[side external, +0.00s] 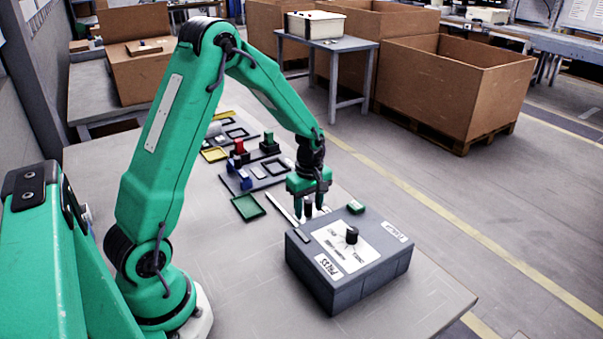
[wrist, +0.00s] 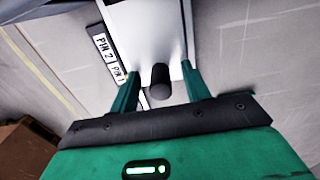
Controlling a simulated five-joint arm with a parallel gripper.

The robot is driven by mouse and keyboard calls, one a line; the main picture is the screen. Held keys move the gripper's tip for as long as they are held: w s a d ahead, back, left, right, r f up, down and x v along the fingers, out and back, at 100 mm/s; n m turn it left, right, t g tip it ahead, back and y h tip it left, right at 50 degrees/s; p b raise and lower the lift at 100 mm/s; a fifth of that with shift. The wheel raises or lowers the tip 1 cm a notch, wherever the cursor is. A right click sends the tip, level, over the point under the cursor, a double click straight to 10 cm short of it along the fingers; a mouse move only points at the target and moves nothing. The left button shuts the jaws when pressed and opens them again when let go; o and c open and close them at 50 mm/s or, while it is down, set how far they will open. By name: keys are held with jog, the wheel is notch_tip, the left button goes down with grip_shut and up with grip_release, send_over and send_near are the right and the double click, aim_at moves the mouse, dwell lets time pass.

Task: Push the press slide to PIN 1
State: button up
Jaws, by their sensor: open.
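The press slide shows as a black knob (wrist: 160,82) on a white track (wrist: 150,35) in the wrist view. A label strip (wrist: 107,52) beside the track reads PIN 2 and PIN 1; the knob is about level with PIN 1. The strip's lower end is partly hidden by a finger. My gripper (wrist: 160,88) is open, with one finger on each side of the knob and a visible gap on both sides. In the side view my gripper (side external: 311,208) points down at the track (side external: 283,208), just behind the grey press box.
The grey press box (side external: 385,272) with a black dial (side external: 351,235) stands close in front of my gripper. A green tray (side external: 248,207) and several coloured fixtures lie behind and left. The table's right edge is near; its front is clear.

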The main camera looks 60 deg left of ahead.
jog(key=shift+r, duration=0.1)
jog(key=shift+r, duration=3.4)
